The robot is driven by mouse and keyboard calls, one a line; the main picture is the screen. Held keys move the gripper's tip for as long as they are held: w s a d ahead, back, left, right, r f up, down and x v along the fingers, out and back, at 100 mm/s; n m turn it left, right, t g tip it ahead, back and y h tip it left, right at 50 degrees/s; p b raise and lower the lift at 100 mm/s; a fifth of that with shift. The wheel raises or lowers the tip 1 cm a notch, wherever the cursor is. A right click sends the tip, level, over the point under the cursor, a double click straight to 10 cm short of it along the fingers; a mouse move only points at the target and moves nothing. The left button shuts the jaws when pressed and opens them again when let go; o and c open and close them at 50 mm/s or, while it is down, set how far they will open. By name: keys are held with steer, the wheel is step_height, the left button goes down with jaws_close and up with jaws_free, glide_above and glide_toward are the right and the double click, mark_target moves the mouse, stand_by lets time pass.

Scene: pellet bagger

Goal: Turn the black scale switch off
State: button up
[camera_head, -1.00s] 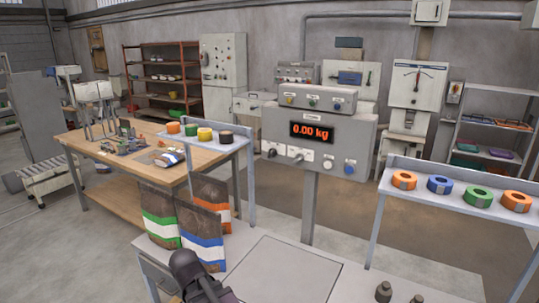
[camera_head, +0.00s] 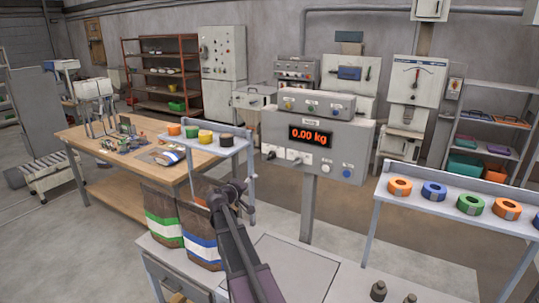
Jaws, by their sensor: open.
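The scale's grey control panel (camera_head: 343,146) stands on a post at the centre, and its red display reads 0.00 kg. Two small switches on white plates sit at the panel's lower left: a left switch (camera_head: 271,155) with a dark lever and a right switch (camera_head: 297,161) with a lever pointing right. At this size I cannot tell for certain which is the black scale switch. My gripper (camera_head: 232,187) is open and empty, raised in front of the bags, left of and below the switches, touching neither.
A white button (camera_head: 326,168) and a blue button (camera_head: 347,173) sit right of the switches. Filled bags (camera_head: 163,217) stand behind my arm, beside the flat scale plate (camera_head: 285,267). A shelf of tape rolls (camera_head: 434,190) is at the right.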

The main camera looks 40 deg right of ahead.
mark_target(270, 157)
steer(key=shift+n+t+h, duration=0.4)
steer(key=shift+t+h, duration=0.2)
steer(key=w+d+r, duration=0.2)
steer(key=d+r, duration=0.1)
steer(key=shift+w+r, duration=0.15)
steer(key=shift+r, duration=0.15)
steer(key=shift+d, duration=0.1)
steer(key=x, duration=1.3)
steer(key=shift+w+d, duration=0.15)
steer(key=shift+d, duration=0.15)
steer(key=c, duration=1.1)
